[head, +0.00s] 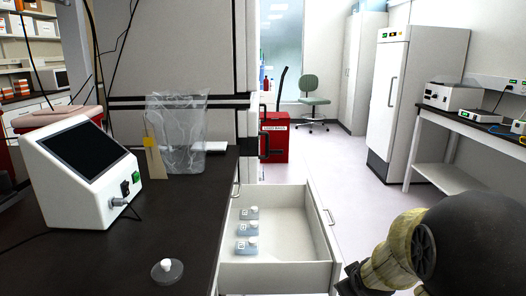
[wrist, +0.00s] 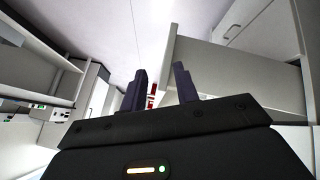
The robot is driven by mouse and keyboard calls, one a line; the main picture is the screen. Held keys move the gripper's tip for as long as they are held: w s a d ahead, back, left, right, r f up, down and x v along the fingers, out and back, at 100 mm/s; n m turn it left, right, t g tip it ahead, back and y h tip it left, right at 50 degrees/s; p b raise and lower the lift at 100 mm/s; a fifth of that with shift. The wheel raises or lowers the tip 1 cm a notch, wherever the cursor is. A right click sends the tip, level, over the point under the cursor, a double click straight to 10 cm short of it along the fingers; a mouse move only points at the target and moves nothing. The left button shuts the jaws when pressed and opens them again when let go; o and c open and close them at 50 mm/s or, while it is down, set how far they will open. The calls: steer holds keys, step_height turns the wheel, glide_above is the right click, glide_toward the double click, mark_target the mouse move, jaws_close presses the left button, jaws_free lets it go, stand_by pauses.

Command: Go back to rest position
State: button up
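My gripper (wrist: 160,88) shows in the wrist view with its two dark fingers apart and nothing between them. In the head view my arm comes in at the lower right, and the gripper end (head: 352,282) is only partly visible near the front right corner of the open drawer (head: 275,273). I cannot tell from the head view whether it touches the drawer. The drawer holds several small white-capped flasks (head: 247,228) lined up on its left side.
A dark counter (head: 190,215) at the left carries a white device with a screen (head: 85,160), a clear bag-lined bin (head: 178,125) and a single capped flask (head: 167,270). A white fridge (head: 393,95) and a side bench (head: 450,125) stand at the right. The floor between is clear.

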steer(key=s+a+f+m+g+y, duration=0.1)
steer(key=s+a+m+g, duration=0.1)
steer(key=s+a, duration=0.35)
steer(key=s+a+f+m+g, duration=0.1)
steer(key=s+a+m+g, duration=0.15)
steer(key=s, duration=0.65)
step_height(320, 180, up, 30)
steer(key=p, duration=3)
steer(key=shift+s+d+f, duration=0.2)
steer(key=shift+s, duration=0.2)
steer(key=shift+w+g, duration=0.1)
steer(key=shift+g, duration=0.15)
